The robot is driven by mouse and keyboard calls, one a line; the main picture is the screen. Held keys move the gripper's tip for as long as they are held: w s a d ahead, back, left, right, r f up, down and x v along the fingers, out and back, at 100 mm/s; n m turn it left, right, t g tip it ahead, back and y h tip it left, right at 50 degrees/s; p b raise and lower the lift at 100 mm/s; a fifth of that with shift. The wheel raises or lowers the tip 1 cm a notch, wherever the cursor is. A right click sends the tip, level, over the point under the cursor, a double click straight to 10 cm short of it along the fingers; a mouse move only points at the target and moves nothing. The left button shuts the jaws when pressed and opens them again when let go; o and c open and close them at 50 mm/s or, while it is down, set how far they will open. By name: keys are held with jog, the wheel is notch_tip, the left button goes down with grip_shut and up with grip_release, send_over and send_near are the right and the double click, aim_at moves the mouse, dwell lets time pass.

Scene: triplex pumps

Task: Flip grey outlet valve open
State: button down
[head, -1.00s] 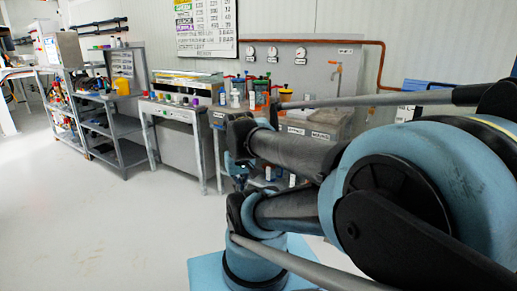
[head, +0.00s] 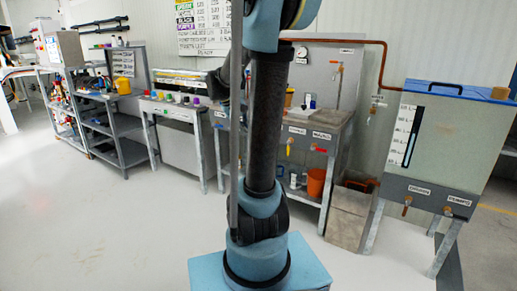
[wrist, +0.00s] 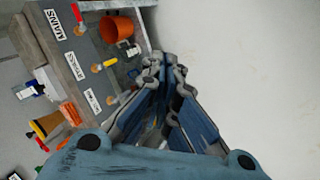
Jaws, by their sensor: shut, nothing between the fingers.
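My gripper (wrist: 165,90) is shut and empty in the wrist view, with its fingers close together and clear of the valves. In the head view it is hidden or out of frame. A bench front with labelled valves lies left of it in the wrist view: a red-handled valve (wrist: 79,17) by the MAINS label (wrist: 54,24), and a yellow-orange-handled valve (wrist: 104,66). In the head view the red handle (head: 318,149) and the yellow handle (head: 289,149) show under the bench top. I cannot tell which valve is the grey outlet valve.
An orange bucket (head: 316,182) stands beneath the bench; it also shows in the wrist view (wrist: 116,28). A tank (head: 450,145) on a stand with two tap valves (head: 406,207) is at the right. Shelves (head: 117,125) stand at the left. The floor in front is clear.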

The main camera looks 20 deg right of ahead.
jog(key=w+d+f+h, duration=0.2)
jog(key=w, duration=0.8)
jog(key=w+d+f+h, duration=0.2)
jog(key=w, duration=0.7)
jog(key=w+d+f+h, duration=0.2)
jog(key=w, duration=0.8)
jog(key=w+f+h, duration=0.3)
jog(key=w+f, duration=0.4)
jog(key=f, duration=0.3)
jog(key=w+f+h, duration=0.3)
jog(key=w+f, duration=0.4)
jog(key=f, duration=0.4)
jog(key=shift+d+f+g, duration=0.25)
jog(key=shift+d+g, duration=0.05)
jog(key=shift+d, duration=0.1)
jog(key=shift+d, duration=0.1)
jog(key=s+d, duration=0.2)
jog(key=d, duration=1)
jog(key=shift+d, duration=0.4)
